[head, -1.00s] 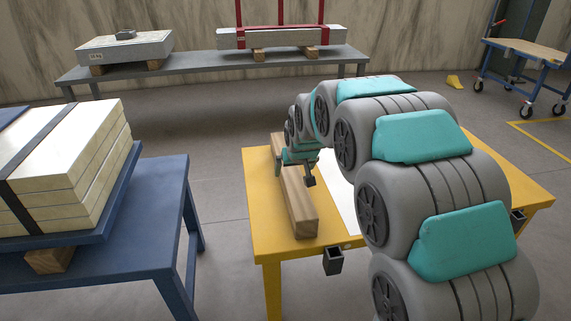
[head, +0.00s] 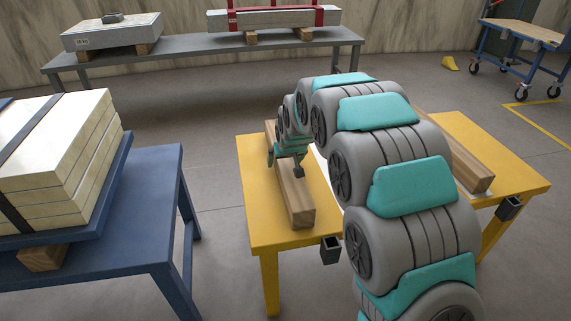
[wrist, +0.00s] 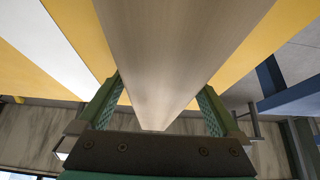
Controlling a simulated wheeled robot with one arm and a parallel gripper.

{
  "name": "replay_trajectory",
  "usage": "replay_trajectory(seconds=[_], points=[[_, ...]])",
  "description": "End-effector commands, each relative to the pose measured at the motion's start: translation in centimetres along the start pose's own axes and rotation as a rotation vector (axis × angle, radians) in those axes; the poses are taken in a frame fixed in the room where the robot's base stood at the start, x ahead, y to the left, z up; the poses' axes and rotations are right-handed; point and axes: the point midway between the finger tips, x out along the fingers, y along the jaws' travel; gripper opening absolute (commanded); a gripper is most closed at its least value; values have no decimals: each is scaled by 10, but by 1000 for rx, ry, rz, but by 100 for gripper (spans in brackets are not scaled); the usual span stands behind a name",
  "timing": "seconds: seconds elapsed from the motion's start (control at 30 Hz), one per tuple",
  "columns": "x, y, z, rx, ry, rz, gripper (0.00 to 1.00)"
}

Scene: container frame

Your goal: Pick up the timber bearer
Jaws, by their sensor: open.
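A long timber bearer (head: 291,196) lies on the left part of the yellow table (head: 256,217), its near end towards me. My gripper (head: 284,164) is at the bearer's middle, with one finger on each side of it. In the wrist view the bearer (wrist: 175,45) runs between the two green-padded fingers of my gripper (wrist: 158,100). The jaws are open; I cannot tell whether either finger touches the wood. My arm hides part of the table and the bearer's far part is partly covered by the gripper.
A second timber bearer (head: 466,166) lies on the table's right side, partly behind my arm. A blue table (head: 150,210) with strapped pale slabs (head: 60,160) stands left. A grey bench (head: 190,50) and a wheeled cart (head: 525,35) are at the back.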

Motion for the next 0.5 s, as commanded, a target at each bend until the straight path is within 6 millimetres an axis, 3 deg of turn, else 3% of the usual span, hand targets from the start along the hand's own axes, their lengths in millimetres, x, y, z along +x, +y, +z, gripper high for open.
replay_trajectory(seconds=[0.13, 0.37, 0.5], points=[[12, 0, -2, 0, 3, 0, 100], [13, 0, -2, 0, 4, 0, 100], [13, 0, -2, 0, 4, 0, 84]])
